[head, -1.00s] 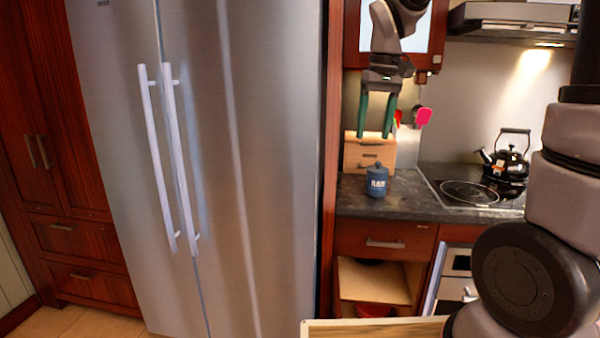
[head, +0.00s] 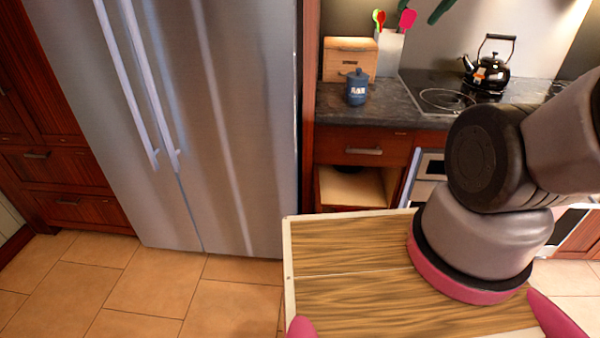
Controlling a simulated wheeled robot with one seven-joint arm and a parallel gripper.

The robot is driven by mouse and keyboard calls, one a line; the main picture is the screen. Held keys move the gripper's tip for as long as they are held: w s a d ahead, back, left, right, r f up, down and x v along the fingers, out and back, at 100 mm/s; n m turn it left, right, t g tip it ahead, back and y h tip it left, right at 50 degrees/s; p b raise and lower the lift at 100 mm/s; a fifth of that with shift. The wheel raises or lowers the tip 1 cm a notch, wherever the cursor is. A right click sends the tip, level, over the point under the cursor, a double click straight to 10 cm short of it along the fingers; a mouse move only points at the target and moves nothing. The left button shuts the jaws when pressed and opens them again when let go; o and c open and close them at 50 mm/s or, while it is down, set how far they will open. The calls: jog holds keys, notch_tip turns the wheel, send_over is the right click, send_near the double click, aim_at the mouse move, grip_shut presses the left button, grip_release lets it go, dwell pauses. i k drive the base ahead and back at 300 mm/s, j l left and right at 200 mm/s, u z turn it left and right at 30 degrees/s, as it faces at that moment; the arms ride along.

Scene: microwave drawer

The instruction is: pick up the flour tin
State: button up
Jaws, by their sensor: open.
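The flour tin is a small blue lidded canister (head: 357,88) with a pale label. It stands upright near the left end of the dark counter (head: 385,113). My gripper (head: 412,9) shows only as green fingertips at the top edge of the head view. The rest of it is out of frame. The fingers are apart and open, up and to the right of the tin in the picture, and do not touch it.
A wooden bread box (head: 349,60) and a utensil holder (head: 388,52) stand behind the tin. A black kettle (head: 489,72) sits on the cooktop (head: 447,98) to the right. A tall steel fridge (head: 225,130) borders the counter's left. An open compartment (head: 355,188) lies below the drawer.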

aim_at(355, 92)
jog(key=j+z, duration=0.1)
jog(key=z, duration=0.2)
jog(key=j+z, duration=0.15)
jog(key=z, duration=0.15)
jog(key=k+j+z, duration=0.2)
jog(key=j, duration=0.25)
jog(key=k+j+z, duration=0.2)
jog(key=j, duration=0.2)
jog(key=k+j+z, duration=0.25)
jog(key=j, duration=0.15)
jog(key=k+j, duration=0.25)
jog(key=j, duration=0.2)
jog(key=k+j, duration=0.25)
jog(key=j, duration=0.2)
jog(key=k+j, duration=0.25)
jog(key=j, duration=0.15)
jog(key=i+l+u, duration=0.15)
jog(key=u, duration=0.35)
jog(key=l+u, duration=0.2)
jog(key=u, duration=0.3)
jog(key=i+l+u, duration=0.15)
jog(key=l+u, duration=0.2)
jog(key=l, duration=0.65)
jog(key=l+u, duration=0.3)
jog(key=l, duration=2.55)
jog(key=i+u, duration=0.05)
